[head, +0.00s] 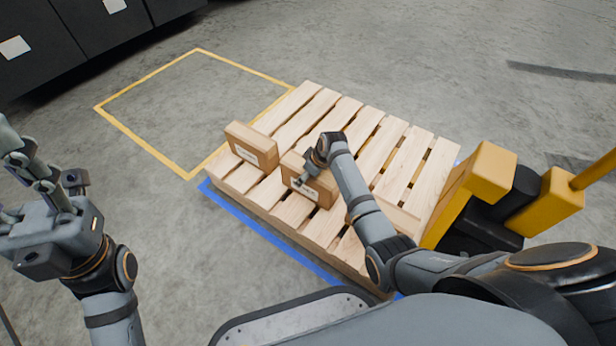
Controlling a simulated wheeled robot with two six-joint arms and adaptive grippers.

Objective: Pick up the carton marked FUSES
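Two brown cartons with white labels show clearly on the wooden pallet (290,212). One carton (252,142) stands at the pallet's left corner. The other carton (322,190) stands to its right, near the front edge. The label print is too small to read, so I cannot tell which is marked FUSES. My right gripper (305,181) is at the top and front of the right-hand carton. Its fingers are partly hidden by its own wrist, so its grip is unclear. My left gripper (45,170) is at the far left, fingers spread, empty, away from the pallet.
A yellow and black pallet truck (490,172) stands at the pallet's right end. A yellow floor outline (140,80) encloses bare floor behind left. Blue tape (262,232) runs along the pallet's front. Dark cabinets (60,45) stand at the back left.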

